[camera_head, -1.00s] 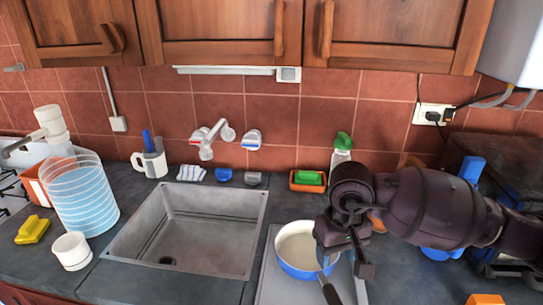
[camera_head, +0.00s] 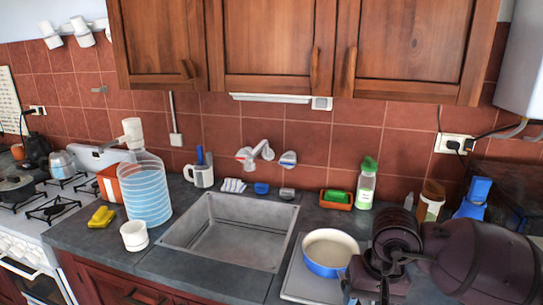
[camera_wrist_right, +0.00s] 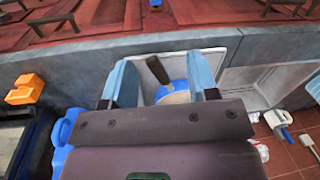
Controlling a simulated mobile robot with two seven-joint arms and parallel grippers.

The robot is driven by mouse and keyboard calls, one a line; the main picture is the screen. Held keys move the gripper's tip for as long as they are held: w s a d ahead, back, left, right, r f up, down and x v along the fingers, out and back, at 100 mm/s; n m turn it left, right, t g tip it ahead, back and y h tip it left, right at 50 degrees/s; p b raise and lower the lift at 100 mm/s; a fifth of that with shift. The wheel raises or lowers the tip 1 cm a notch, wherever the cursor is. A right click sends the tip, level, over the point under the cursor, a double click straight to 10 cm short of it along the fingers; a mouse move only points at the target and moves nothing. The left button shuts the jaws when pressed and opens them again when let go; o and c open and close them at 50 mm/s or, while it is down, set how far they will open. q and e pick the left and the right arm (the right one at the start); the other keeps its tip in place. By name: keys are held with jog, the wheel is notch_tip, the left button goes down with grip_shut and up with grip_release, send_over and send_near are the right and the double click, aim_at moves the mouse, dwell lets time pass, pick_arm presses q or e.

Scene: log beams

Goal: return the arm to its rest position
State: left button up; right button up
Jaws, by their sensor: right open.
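My right arm comes in from the lower right of the head view. Its gripper (camera_head: 372,290) is low, at the front right of the blue pan (camera_head: 325,270), which has a cream inside. The wrist view shows the gripper (camera_wrist_right: 160,78) open, with two light-blue fingers apart. The pan (camera_wrist_right: 174,90) and its dark handle show beyond and between the fingers, and nothing is seen held. The pan rests on the light drainboard beside the sink; its handle is hidden in the head view. My left gripper is not in view.
The sink (camera_head: 232,240) is left of the pan. A green-capped bottle (camera_head: 366,185), a jar (camera_head: 430,203) and a blue object (camera_head: 474,197) stand behind my right arm. In the wrist view, an orange block (camera_wrist_right: 25,90) lies at the left. A large water bottle (camera_head: 145,193) stands left.

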jog(key=a+r+m+g+y, duration=0.1)
jog(key=a+r+m+y, duration=1.1)
jog(key=a+m+y, duration=0.25)
jog(key=w+d+r+m+t+y, duration=0.2)
jog(key=w+r+m+t+y, duration=0.3)
jog(key=m, duration=0.9)
jog(key=w+d+f+m+t+h, duration=0.2)
jog(key=d+f+m+t+h, duration=0.4)
jog(key=m, duration=0.6)
jog(key=w+d+f+m+t+h, duration=0.35)
jog(key=m+t, duration=0.45)
jog(key=m, duration=0.4)
jog(key=s+d+f+m+g+h, duration=0.1)
jog(key=s+d+f+m+h, duration=0.15)
jog(key=f+m, duration=0.3)
jog(key=s+d+f+m+h, duration=0.1)
jog(key=d+f+m+h, duration=0.3)
jog(key=f, duration=0.3)
jog(key=s+d+f+m+g+h, duration=0.2)
jog(key=s+d+f+m, duration=0.1)
jog(key=s+f, duration=0.6)
jog(key=s+d+f+m+g+h, duration=0.3)
jog(key=s+d+f+m, duration=0.1)
jog(key=s+f, duration=0.6)
jog(key=shift+s+f+m+g, duration=0.2)
jog(key=shift+s+m+g, duration=0.1)
jog(key=shift+s, duration=0.25)
